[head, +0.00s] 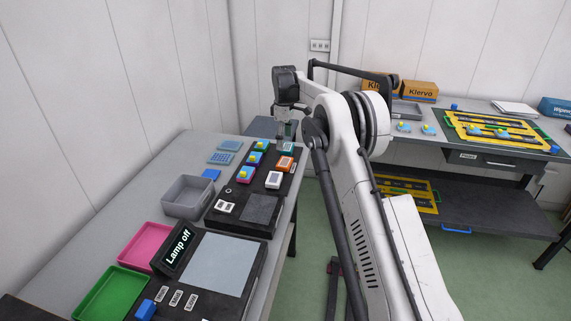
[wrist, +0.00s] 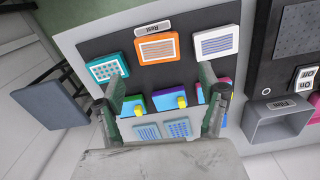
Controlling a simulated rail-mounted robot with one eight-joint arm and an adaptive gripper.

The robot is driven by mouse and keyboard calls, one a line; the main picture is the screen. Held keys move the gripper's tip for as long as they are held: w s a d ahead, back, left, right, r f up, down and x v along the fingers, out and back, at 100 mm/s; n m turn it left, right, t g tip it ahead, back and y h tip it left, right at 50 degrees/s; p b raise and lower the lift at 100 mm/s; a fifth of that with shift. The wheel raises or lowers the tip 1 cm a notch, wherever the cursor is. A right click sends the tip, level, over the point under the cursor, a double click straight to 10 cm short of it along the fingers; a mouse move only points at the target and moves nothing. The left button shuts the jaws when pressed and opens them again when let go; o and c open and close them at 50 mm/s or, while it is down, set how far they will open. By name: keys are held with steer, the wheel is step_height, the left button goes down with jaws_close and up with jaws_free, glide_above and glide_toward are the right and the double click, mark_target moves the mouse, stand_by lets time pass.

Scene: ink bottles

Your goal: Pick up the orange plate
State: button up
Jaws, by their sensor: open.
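The orange plate (wrist: 157,48) lies flat on a dark panel, between a teal dotted plate (wrist: 108,68) and a white lined plate (wrist: 217,43). In the head view the orange plate (head: 285,164) is in the panel's right-hand row, behind the white plate (head: 273,180). My gripper (wrist: 161,80) is open and empty, its two fingers spread apart over the panel. In the wrist view the orange plate shows beyond the fingertips, not between them. In the head view my gripper (head: 286,138) hangs over the panel's far end and partly hides the teal plate.
Several coloured blocks with yellow knobs, including a blue one (wrist: 169,100), stand beside the plate row. A grey bin (head: 187,198), a pink tray (head: 145,246) and a green tray (head: 110,294) are on the same table. A second workbench (head: 480,155) stands at the right.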

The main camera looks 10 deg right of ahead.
mark_target(285, 162)
step_height(285, 162, down, 10)
steer(key=shift+w+d+f, duration=0.15)
steer(key=shift+f, duration=0.1)
stand_by(0.4)
steer(key=shift+c, duration=0.4)
steer(key=c, duration=0.9)
steer(key=shift+r, duration=0.2)
